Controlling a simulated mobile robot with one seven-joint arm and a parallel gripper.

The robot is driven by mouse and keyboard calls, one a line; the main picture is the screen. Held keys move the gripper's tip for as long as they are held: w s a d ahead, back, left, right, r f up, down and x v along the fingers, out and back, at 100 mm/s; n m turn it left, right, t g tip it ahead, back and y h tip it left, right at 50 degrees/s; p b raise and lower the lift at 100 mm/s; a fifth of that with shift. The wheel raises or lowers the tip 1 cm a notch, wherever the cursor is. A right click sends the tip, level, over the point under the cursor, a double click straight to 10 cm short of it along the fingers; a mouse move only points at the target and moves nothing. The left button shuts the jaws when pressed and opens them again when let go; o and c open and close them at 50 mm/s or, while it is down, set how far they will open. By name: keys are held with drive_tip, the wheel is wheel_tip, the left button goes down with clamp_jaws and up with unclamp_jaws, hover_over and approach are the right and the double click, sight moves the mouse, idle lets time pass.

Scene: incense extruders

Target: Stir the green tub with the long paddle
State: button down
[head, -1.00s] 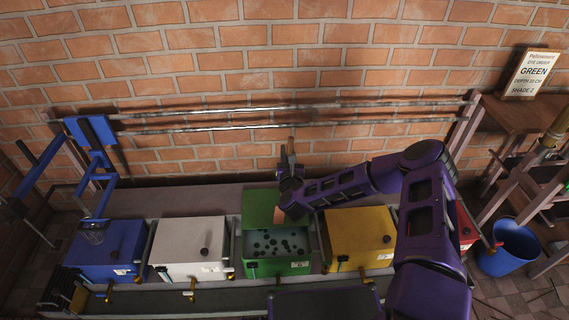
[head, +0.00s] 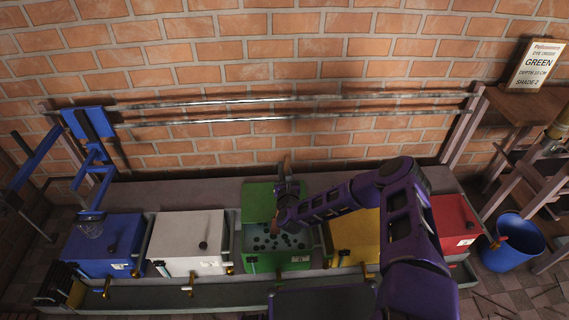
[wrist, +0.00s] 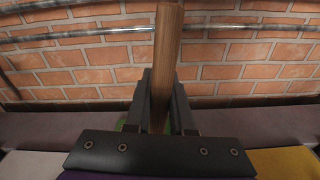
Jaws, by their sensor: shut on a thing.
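The green tub (head: 276,266) stands in the middle of the row with its lid (head: 258,200) raised at the back. Pale liquid with many dark round bits shows inside it. My gripper (head: 285,184) is over the right part of the tub, shut on the wooden handle of the long paddle (wrist: 168,50). The handle stands nearly upright, and its top also shows in the head view (head: 287,162). A reddish-brown part shows just below my gripper at the tub's opening. The paddle's lower end is hidden, so I cannot tell how deep it reaches.
Closed blue (head: 103,247), white (head: 187,243), yellow (head: 355,238) and red (head: 452,226) tubs flank the green one. Two metal rails (head: 300,98) run along the brick wall behind.

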wheel_tip(320, 180, down, 10)
idle(0.7)
drive_tip(key=shift+d, duration=3.5)
drive_tip(key=a, duration=1.4)
drive_tip(key=shift+d, duration=0.1)
drive_tip(key=d, duration=1.4)
drive_tip(key=shift+a, duration=0.15)
